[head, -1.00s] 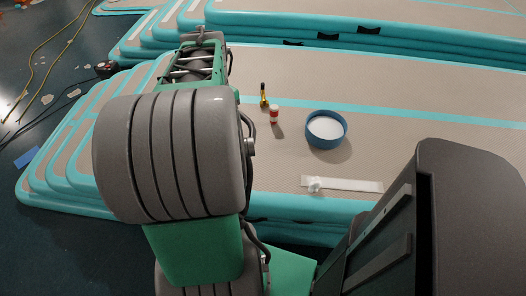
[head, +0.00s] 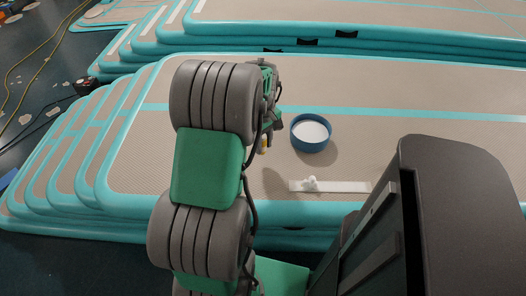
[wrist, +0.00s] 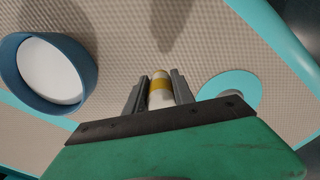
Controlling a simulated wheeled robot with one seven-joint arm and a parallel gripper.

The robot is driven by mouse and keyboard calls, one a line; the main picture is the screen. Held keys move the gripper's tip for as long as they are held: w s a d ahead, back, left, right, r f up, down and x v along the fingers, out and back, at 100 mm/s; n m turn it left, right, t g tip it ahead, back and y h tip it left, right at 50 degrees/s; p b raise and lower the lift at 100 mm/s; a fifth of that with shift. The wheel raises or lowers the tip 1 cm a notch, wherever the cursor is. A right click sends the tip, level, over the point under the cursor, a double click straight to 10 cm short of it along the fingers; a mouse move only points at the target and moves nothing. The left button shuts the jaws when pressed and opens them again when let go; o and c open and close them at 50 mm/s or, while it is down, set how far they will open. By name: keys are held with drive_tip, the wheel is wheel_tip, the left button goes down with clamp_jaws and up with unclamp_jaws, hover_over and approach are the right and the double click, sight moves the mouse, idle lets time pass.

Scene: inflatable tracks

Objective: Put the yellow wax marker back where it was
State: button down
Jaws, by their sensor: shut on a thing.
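My gripper (wrist: 160,92) is shut on a short cylinder with a white body and a yellow band, which looks like the yellow wax marker (wrist: 160,82). In the head view a small part of the yellow marker (head: 263,147) shows just right of my arm, below the gripper (head: 270,130). Its lower end and its gap to the mat cannot be told. A blue round dish (head: 311,146) with a white inside stands to its right on the mat; it also shows at the left in the wrist view (wrist: 62,98).
A pale strip (head: 345,187) with a small white lump (head: 311,183) lies near the front of the beige inflatable mat (head: 430,150). The wrist view shows a round teal patch (wrist: 245,85) right of the gripper. The mat right of the dish is clear.

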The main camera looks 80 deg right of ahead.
drive_tip(key=shift+d+f, duration=0.35)
drive_tip(key=shift+f, duration=0.05)
drive_tip(key=shift+w+d+f, duration=0.1)
drive_tip(key=shift+d+f, duration=0.05)
drive_tip(key=shift+f, duration=1.5)
drive_tip(key=shift+f+b, duration=0.1)
drive_tip(key=shift+b, duration=0.2)
drive_tip(key=shift+f, duration=0.15)
drive_tip(key=c, duration=1.1)
unclamp_jaws()
drive_tip(key=shift+o, duration=0.2)
